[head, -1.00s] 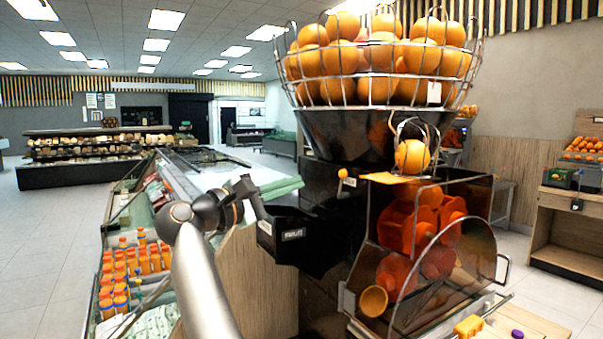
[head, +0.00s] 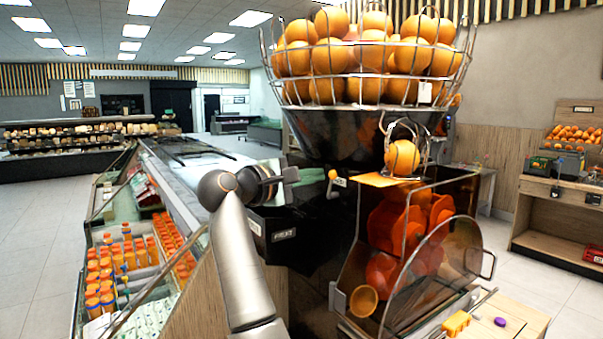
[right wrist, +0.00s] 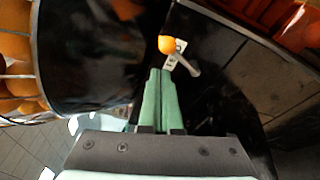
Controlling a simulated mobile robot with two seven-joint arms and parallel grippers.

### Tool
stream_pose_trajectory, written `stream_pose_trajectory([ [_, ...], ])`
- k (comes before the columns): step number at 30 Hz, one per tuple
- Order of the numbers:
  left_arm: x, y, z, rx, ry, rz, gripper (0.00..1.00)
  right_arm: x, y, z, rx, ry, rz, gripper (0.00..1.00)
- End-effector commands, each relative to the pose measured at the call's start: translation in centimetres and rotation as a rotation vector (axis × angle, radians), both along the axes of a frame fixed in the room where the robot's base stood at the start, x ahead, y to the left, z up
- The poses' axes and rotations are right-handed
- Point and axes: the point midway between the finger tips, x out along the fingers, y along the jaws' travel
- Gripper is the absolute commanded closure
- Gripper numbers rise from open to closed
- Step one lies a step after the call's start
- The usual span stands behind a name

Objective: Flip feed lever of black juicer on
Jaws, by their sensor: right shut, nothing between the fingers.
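The black juicer (head: 300,240) stands at the middle right, with a wire basket of oranges on top. Its feed lever (head: 332,175) has a small orange knob on the dark side. In the right wrist view the orange knob (right wrist: 167,44) sits on a grey metal arm, beside a small white label. My right gripper (head: 292,177) is just left of the lever in the head view. In the right wrist view its green fingers (right wrist: 161,73) are shut and empty, with their tips just below the knob, seemingly apart from it. My left gripper is out of view.
A refrigerated case (head: 190,190) with orange-capped bottles (head: 110,280) lies left of my arm. The juicer's clear front cover (head: 430,260) and a wooden counter (head: 510,320) with a yellow item (head: 456,323) are at the right. Open floor (head: 40,220) lies far left.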

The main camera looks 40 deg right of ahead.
Motion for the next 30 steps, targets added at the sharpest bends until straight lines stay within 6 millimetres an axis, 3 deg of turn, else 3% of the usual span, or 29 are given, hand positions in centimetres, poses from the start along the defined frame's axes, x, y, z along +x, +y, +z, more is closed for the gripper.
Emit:
stream_pose_trajectory([
  [7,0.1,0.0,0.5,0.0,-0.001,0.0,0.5,-1.4,0.4,0.4,-0.001,0.002,-0.001,1.0],
  [20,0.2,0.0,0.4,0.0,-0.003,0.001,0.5,-1.6,0.4,0.4,-0.001,-0.001,0.0,1.0],
  [30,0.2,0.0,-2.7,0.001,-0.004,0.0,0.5,-2.8,0.7,0.0,-0.01,-0.103,0.001,1.0],
])
